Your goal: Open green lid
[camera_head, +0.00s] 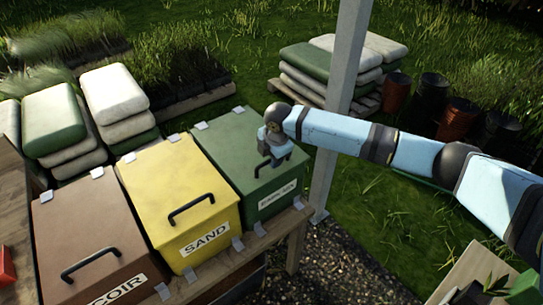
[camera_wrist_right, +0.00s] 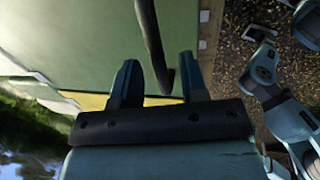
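The green lid (camera_head: 222,143) is shut on the green bin at the right end of a row of bins. Its black handle (camera_head: 261,167) is partly hidden by my right gripper (camera_head: 272,157). In the right wrist view, my right gripper (camera_wrist_right: 158,78) is open, with its two fingers apart. The end of the handle (camera_wrist_right: 150,42) shows between the fingers, which are not closed on it. I cannot tell whether either finger touches the handle or the lid (camera_wrist_right: 75,45). My left gripper is not seen in the head view.
The yellow SAND bin (camera_head: 180,190) and brown COIR bin (camera_head: 85,235) stand to the left, both lids shut. A grey post (camera_head: 340,80) rises close behind my right forearm. Stacked sacks (camera_head: 112,92) and dark pots (camera_head: 428,95) stand farther back.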

